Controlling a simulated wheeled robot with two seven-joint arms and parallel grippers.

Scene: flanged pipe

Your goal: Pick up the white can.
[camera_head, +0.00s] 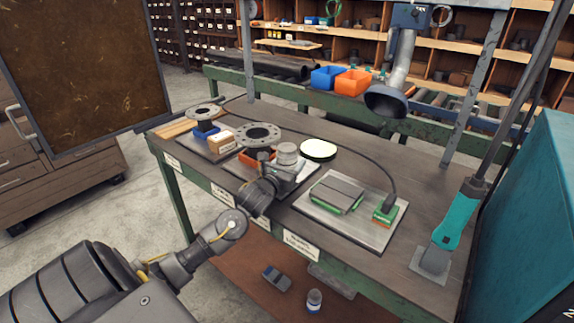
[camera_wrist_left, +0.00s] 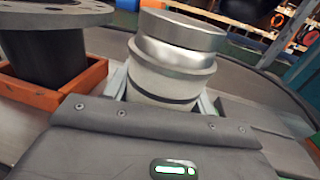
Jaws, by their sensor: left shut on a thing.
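The white can (camera_head: 287,153), pale and silvery with a wide rim, stands roughly upright on the workbench's middle pad area. In the left wrist view the can (camera_wrist_left: 172,58) rises between the fingers, tilted in the picture. My left gripper (camera_head: 288,170) is shut on the can's lower part. The can's base is hidden by the gripper, so I cannot tell whether it touches the surface. My right gripper is not in view.
A flanged pipe (camera_head: 258,135) in an orange holder stands close left of the can. Another flange (camera_head: 204,112) with a blue block is further left. A grey pad (camera_head: 335,232) with green-edged parts is to the right.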

